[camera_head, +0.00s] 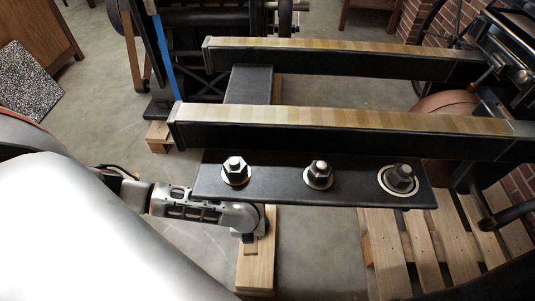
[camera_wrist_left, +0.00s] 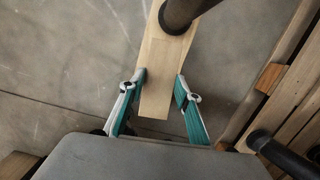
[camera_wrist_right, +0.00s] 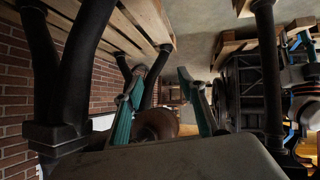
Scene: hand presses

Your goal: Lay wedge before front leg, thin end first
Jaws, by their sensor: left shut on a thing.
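A small pale wooden wedge (camera_head: 249,244) shows at my left gripper (camera_head: 247,231), low over a longer wooden plank (camera_head: 258,270). In the left wrist view, pale wood (camera_wrist_left: 165,70) lies between the two fingers of my left gripper (camera_wrist_left: 161,84). A dark round leg (camera_wrist_left: 182,14) stands at the far end of that wood. The line between wedge and plank is hard to tell there, and so is which end is thin. My right gripper (camera_wrist_right: 165,88) is spread and empty, away from the wedge.
A dark metal frame with a bolted plate (camera_head: 285,182) overhangs my left gripper. Slatted pallets (camera_head: 395,250) stand at the right. Bare concrete floor (camera_head: 330,255) lies between plank and pallet. A brick wall (camera_wrist_right: 15,75) and dark posts are near my right gripper.

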